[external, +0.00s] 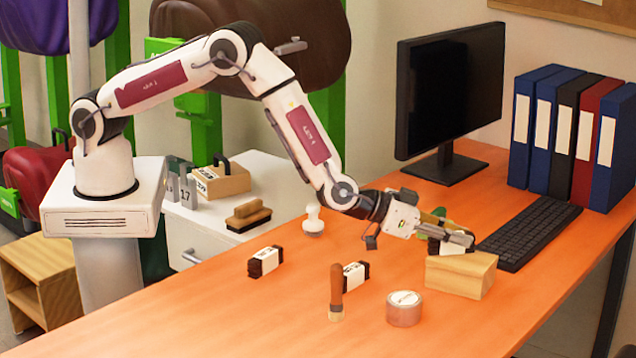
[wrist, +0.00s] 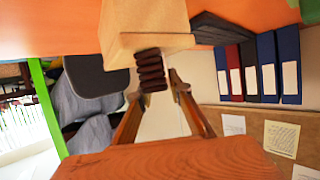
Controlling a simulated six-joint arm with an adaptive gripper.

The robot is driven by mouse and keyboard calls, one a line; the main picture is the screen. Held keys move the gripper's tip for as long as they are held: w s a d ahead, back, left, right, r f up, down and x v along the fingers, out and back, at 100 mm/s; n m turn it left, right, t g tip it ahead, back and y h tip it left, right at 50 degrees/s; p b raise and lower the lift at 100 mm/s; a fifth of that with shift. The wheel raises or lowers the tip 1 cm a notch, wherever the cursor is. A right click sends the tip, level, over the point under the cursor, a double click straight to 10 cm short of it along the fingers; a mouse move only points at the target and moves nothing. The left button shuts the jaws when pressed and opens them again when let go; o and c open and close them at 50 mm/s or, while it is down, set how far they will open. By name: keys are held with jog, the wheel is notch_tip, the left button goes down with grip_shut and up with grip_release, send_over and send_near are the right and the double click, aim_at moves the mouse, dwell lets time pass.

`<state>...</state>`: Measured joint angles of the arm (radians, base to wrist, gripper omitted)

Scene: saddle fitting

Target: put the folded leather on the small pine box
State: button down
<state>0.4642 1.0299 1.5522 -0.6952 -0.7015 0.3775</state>
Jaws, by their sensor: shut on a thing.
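The small pine box (external: 460,277) stands on the orange desk, right of the middle in the external view. It also shows at the top of the wrist view (wrist: 145,20). My gripper (external: 455,240) is right above the box's top and shut on the folded leather (wrist: 151,70). The leather is a dark brown stack of folds, seen between my fingers against the box's edge in the wrist view. In the external view my fingers mostly hide it. I cannot tell whether it touches the box top.
Two dark labelled bundles (external: 265,262) (external: 355,274), a wooden-handled tool (external: 336,292), a tape roll (external: 404,309) and a white knobbed piece (external: 313,221) stand left of the box. The keyboard (external: 528,232) lies close behind right, with the monitor (external: 450,95) and binders (external: 570,130) beyond.

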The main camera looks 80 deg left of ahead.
dwell(0.3)
jog(key=c, duration=1.8)
grip_release()
jog(key=shift+f, duration=0.1)
jog(key=shift+c, duration=0.2)
jog(key=v, duration=1.2)
jog(key=shift+r, duration=0.2)
